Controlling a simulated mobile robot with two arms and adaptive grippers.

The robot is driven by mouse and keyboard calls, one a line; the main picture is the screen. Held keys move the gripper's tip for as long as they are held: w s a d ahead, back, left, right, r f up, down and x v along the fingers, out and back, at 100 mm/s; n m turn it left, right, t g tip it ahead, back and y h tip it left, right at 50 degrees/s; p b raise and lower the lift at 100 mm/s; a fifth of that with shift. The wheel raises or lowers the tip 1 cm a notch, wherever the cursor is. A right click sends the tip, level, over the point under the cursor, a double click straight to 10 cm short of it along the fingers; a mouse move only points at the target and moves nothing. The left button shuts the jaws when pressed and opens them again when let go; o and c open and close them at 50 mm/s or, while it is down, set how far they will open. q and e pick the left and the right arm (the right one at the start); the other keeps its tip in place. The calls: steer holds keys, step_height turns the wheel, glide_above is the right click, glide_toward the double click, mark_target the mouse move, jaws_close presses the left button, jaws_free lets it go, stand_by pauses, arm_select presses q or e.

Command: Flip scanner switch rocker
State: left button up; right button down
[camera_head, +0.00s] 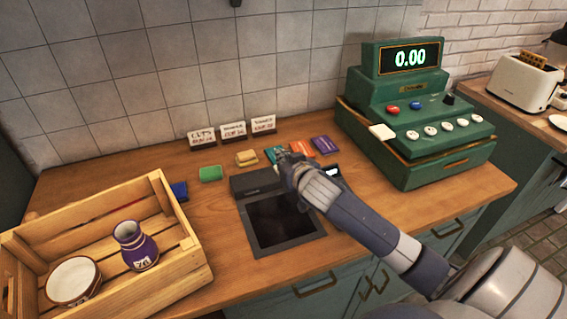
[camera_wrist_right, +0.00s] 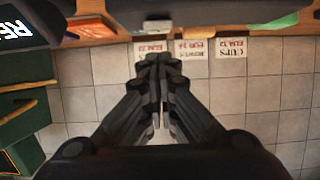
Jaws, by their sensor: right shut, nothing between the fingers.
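The scanner (camera_head: 268,243) is a dark unit with a glass plate set in the counter and a raised housing (camera_head: 254,181) behind it. My right gripper (camera_head: 284,160) reaches in from the right over the housing's right end. Its fingers are shut and empty, also in the right wrist view (camera_wrist_right: 158,62). I cannot make out the switch rocker for certain. A small grey piece (camera_wrist_right: 157,25) lies ahead of the fingertips in that view, at the edge of a dark body. Whether they touch cannot be told. My left gripper is not in view.
A green cash register (camera_head: 428,168) stands at right. A lit display (camera_wrist_right: 22,24) is beside the gripper.

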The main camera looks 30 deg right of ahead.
steer(key=shift+s+f, duration=0.2)
steer(key=shift+f, duration=0.6)
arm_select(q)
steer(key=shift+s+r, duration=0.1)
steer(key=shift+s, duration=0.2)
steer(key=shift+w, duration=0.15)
